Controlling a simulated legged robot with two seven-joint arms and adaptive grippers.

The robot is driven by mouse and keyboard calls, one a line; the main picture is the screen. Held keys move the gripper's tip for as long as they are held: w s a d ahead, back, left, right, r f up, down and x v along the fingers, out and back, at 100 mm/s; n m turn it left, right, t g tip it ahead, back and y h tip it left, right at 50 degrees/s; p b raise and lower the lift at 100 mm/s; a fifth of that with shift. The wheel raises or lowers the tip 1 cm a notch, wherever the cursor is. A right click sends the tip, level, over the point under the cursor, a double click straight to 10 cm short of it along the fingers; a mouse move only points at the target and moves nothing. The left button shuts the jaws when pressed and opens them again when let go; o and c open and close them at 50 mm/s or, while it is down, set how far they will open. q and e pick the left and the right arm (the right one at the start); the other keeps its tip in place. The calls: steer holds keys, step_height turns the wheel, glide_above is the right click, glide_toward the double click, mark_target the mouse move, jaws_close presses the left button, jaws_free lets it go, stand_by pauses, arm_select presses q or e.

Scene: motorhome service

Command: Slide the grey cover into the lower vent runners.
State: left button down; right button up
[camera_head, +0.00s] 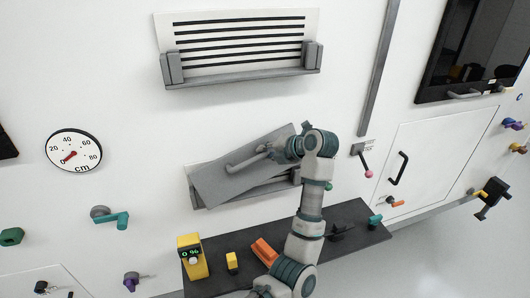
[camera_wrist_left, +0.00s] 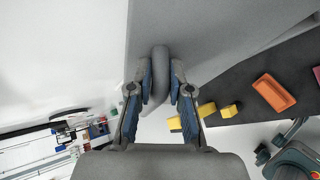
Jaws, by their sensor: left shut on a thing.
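The grey cover (camera_head: 215,185) is a flat panel in front of the lower vent, tilted with its right end higher. My left gripper (camera_head: 265,153) is shut on the cover's bar handle (camera_head: 238,166). In the left wrist view the fingers (camera_wrist_left: 160,90) close on both sides of the handle (camera_wrist_left: 160,58), with the cover (camera_wrist_left: 215,25) behind it. The lower vent runners (camera_head: 262,196) show below and beside the cover as a grey ledge; most of the vent is hidden. I cannot tell whether the cover touches the runners. My right gripper is not in view.
An upper vent (camera_head: 240,40) with black slots and its own grey runners (camera_head: 243,80) is uncovered. Below is a dark shelf (camera_head: 350,215) with a yellow meter (camera_head: 192,258), a yellow block (camera_head: 232,262) and an orange tray (camera_head: 264,252). A pink-knobbed lever (camera_head: 367,172) is to the right.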

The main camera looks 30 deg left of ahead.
arm_select(q)
steer(key=y+b, duration=0.2)
steer(key=shift+w+d+m+t+y, duration=0.25)
steer(key=shift+w+m+t+y, duration=0.05)
steer(key=shift+w, duration=0.1)
steer(key=shift+b, duration=0.35)
steer(key=shift+w+d+r+y+b, duration=0.1)
steer(key=shift+w+d+y+b, duration=0.3)
steer(key=shift+y, duration=0.5)
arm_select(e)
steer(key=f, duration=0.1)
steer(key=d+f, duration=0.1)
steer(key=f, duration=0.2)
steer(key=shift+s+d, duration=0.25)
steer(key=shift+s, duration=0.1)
arm_select(q)
steer(key=shift+s, duration=0.15)
